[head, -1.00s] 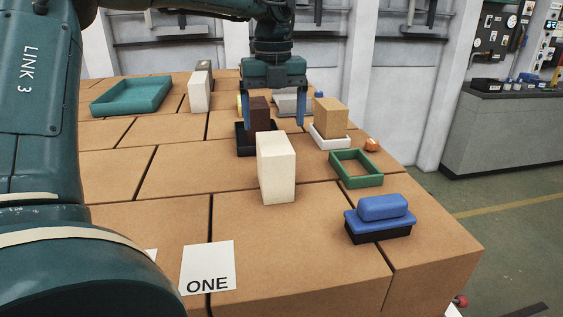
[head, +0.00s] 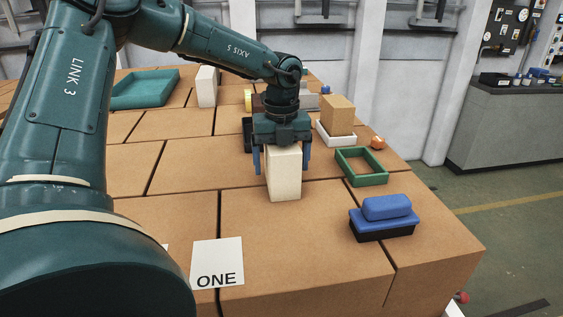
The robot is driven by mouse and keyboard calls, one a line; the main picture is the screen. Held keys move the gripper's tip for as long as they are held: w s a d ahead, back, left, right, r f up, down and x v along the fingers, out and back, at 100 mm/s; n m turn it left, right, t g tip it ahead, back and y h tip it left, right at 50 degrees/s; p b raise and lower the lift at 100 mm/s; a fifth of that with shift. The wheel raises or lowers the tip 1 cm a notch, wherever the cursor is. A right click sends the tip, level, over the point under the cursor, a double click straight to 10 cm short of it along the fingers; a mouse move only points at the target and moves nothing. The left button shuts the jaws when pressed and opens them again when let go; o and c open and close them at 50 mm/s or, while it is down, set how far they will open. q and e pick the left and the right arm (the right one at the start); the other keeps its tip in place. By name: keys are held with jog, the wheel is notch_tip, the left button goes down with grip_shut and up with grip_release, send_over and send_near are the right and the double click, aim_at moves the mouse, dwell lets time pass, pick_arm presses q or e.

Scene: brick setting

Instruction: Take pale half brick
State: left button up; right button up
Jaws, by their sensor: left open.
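The pale half brick (head: 285,182) is a cream block standing upright on the brown block-topped surface, near the middle of the head view. My left gripper (head: 282,163) points down at its upper part. One blue finger shows to each side of the brick, with gaps between fingers and brick. The gripper is open and holds nothing; how far its fingers line up with the brick in depth is hard to tell. A second pale block (head: 207,87) stands farther back on the left. My right gripper is out of view.
A blue-handled brush (head: 386,215) and a green frame (head: 361,167) lie to the right. A tan block (head: 338,115) stands in a white tray (head: 336,138) behind. A teal tray (head: 145,91) is back left. A card reading ONE (head: 217,262) lies in front, with bare surface beside it.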

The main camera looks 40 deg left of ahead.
pick_arm(q)
jog(key=shift+r, duration=0.1)
jog(key=c, duration=1.5)
